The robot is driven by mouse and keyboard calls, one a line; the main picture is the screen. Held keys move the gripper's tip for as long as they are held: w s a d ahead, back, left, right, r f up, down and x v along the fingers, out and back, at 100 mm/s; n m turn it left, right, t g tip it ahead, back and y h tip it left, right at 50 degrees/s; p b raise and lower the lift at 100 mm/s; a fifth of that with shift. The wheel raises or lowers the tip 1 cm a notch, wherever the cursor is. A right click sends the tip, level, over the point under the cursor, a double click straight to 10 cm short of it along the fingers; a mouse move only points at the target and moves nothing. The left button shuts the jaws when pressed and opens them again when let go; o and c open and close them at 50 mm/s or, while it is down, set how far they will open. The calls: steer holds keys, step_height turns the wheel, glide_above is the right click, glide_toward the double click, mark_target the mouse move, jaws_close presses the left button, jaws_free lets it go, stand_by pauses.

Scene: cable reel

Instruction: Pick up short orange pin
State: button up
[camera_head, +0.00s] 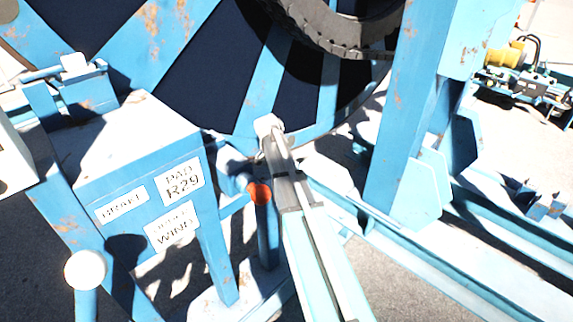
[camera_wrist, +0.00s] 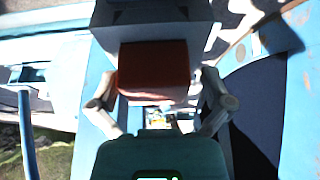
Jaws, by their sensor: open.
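The short orange pin (camera_head: 260,192) shows in the head view as a small orange round end, just left of my arm and beside a blue post. In the wrist view an orange-red block (camera_wrist: 153,68), which looks like the same pin up close, fills the space between the two pale fingers of my gripper (camera_wrist: 158,78). The fingers are spread, one on each side of it, with narrow gaps showing. A grey block is directly behind the orange part. I cannot tell the exact depth between the fingertips and the pin. In the head view my arm hides much of the gripper.
A blue panel box with white labels (camera_head: 182,178) stands left of the pin. A white ball knob (camera_head: 85,270) is at lower left. The large blue reel (camera_head: 265,85) rises behind, with a blue upright post (camera_head: 400,130) to the right. Blue rails run along the right ground.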

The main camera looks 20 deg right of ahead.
stand_by(0.5)
steer(key=c, duration=1.3)
steer(key=shift+o, duration=0.2)
steer(key=shift+r, duration=0.2)
step_height(320, 180, up, 10)
steer(key=p, duration=1)
steer(key=shift+f, duration=0.2)
steer(key=shift+r, duration=0.1)
steer(key=shift+r+p, duration=0.75)
steer(key=shift+p, duration=0.1)
